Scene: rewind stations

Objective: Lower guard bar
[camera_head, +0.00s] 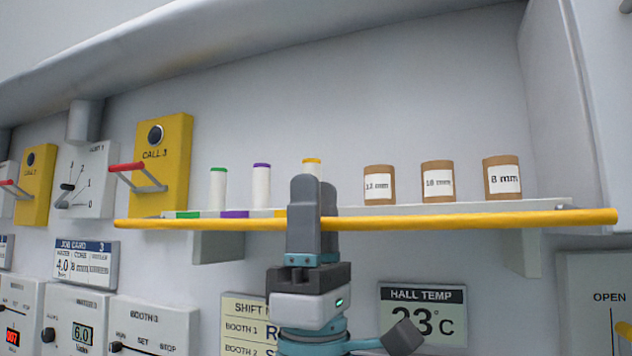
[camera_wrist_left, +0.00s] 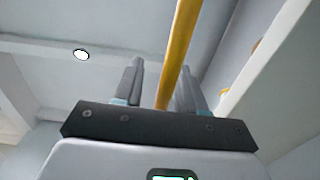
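The guard bar (camera_head: 450,220) is a long yellow bar running level across the front edge of the shelf in the head view. My left gripper (camera_head: 312,200) points up at the bar's middle, with one finger in front of it. In the left wrist view the bar (camera_wrist_left: 182,50) passes between the two fingers of my left gripper (camera_wrist_left: 158,85). The fingers stand apart, with a gap visible beside the bar, so the gripper looks open around it and not shut on it. My right gripper is not in view.
The pale shelf (camera_head: 400,209) holds brown cores (camera_head: 438,182) at right and slim rolls with coloured caps (camera_head: 261,186) at left. Yellow call boxes with red handles (camera_head: 127,167) are on the left wall. A temperature display (camera_head: 424,310) hangs below the shelf.

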